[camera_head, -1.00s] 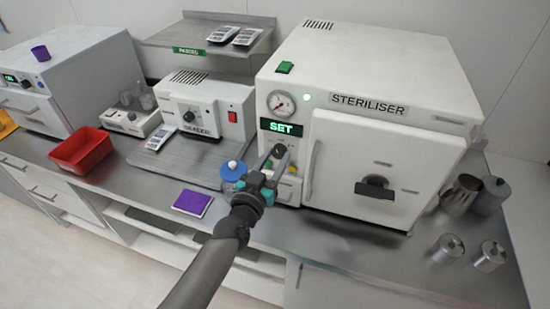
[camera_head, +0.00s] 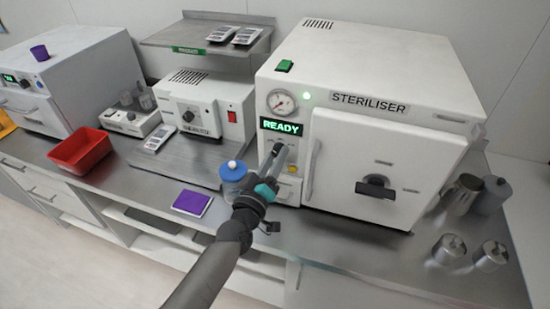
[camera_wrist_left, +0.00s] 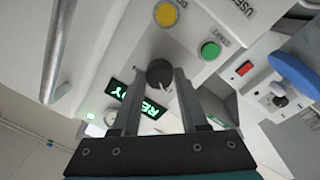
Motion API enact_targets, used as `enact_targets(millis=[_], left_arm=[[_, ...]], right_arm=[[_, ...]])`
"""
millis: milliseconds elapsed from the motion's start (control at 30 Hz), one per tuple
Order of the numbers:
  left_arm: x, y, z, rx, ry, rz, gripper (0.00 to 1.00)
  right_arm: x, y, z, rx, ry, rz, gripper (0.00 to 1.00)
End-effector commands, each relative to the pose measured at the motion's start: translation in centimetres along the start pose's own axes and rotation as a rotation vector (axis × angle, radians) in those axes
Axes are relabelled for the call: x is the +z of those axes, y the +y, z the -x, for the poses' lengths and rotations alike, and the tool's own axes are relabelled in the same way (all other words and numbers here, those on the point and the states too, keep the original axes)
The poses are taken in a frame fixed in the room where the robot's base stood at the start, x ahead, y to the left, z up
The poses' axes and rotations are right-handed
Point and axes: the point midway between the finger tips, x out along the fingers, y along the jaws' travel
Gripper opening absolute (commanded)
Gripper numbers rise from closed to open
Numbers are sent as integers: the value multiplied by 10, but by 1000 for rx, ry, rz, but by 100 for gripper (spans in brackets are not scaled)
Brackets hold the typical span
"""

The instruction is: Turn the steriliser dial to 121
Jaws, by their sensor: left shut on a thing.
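The steriliser (camera_head: 375,65) is a large white box with a closed door, a gauge and a display (camera_head: 281,127) that reads READY. Its dark round dial (camera_wrist_left: 159,70) shows in the left wrist view between the two fingers, with a pale pointer mark on it. My left gripper (camera_head: 274,154) is at the front panel below the display, its fingers shut on the dial. In the head view the gripper covers the dial. The scale numbers around the dial cannot be read. My right gripper is not in view.
A yellow button (camera_wrist_left: 166,13) and a green button (camera_wrist_left: 210,50) sit close beside the dial. The steriliser's vertical door handle (camera_head: 311,171) is just right of the gripper. A blue-lidded jar (camera_head: 232,177) stands close to its left. Metal canisters (camera_head: 449,249) stand at the right.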

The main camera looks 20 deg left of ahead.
Motion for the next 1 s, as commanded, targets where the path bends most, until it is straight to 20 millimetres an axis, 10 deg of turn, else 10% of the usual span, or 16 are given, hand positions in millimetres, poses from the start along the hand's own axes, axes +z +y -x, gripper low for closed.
enact_targets(millis=[500, 533, 800, 1000], left_arm=[[-1, 1, 0, 1, 4, 24, 0], [-1, 1, 0, 1, 4, 24, 44], [0, 0, 0, 0, 3, 22, 73], [0, 0, 0, 0, 2, 21, 73]], right_arm=[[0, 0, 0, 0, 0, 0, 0], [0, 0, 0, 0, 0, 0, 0], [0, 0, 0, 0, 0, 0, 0], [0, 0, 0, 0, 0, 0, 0]])
